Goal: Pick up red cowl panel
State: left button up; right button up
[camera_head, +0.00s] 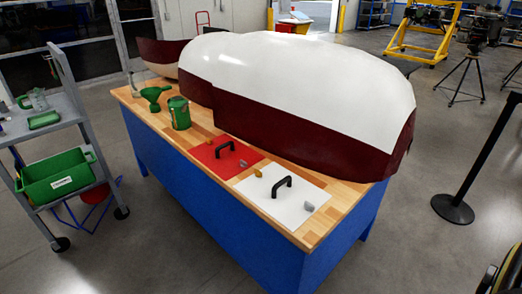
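The red cowl panel (210,161) is a flat red square with a black bar handle (225,147) on top. It lies flat on the wooden top of the blue workbench (312,233), near its front edge. A white panel (262,190) of similar shape, with its own black handle (281,186), lies beside it to the right. Small gold and grey latch-like pieces sit near the panels' edges. Neither of my grippers is in view.
A large white and maroon cowl (310,75) fills the back of the bench, close behind both panels. A green can (179,113) and a green funnel (154,93) stand left of the red panel. A grey cart (60,132) is at left, a black post (453,208) at right.

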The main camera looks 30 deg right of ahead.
aim_at(223, 157)
jog(key=i, duration=1.65)
jog(key=z, duration=2.45)
